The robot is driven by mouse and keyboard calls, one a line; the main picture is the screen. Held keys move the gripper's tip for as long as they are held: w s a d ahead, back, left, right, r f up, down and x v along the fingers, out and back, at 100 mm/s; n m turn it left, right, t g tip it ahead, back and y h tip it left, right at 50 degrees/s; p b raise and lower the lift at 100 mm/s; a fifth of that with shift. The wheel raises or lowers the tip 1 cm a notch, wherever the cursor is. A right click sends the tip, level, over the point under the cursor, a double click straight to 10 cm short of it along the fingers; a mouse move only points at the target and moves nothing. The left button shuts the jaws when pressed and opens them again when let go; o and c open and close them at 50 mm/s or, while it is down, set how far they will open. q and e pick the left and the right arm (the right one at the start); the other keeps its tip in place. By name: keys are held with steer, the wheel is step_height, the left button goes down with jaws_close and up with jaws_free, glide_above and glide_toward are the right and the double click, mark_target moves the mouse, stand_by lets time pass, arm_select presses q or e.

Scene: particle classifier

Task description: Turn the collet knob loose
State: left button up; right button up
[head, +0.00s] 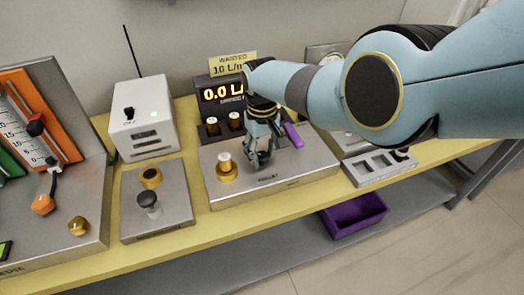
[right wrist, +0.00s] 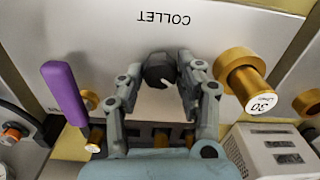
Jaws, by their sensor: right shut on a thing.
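The collet knob (right wrist: 160,69) is a dark grey knob with a white pointer mark, on the grey metal box (head: 302,173) beside the printed word COLLET in the right wrist view. My right gripper (right wrist: 158,78) has its two fingers around the knob, one on each side, and is shut on it. In the head view my right gripper (head: 259,160) comes down onto the box, and its fingers mostly hide the knob. My left gripper is not in view.
A brass post with a white cap (head: 226,167) stands close left of my right gripper. A purple lever (head: 293,135) is close on its right. A display reading 0.0 (head: 222,94) stands behind. A purple bin (head: 354,214) sits on the lower shelf.

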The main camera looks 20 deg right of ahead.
mark_target(262, 154)
steer(key=n, duration=0.7)
steer(key=shift+w, duration=0.1)
stand_by(0.4)
steer(key=o, duration=1.1)
steer(key=shift+o, duration=0.2)
steer(key=shift+r, duration=0.1)
step_height(262, 154, up, 12)
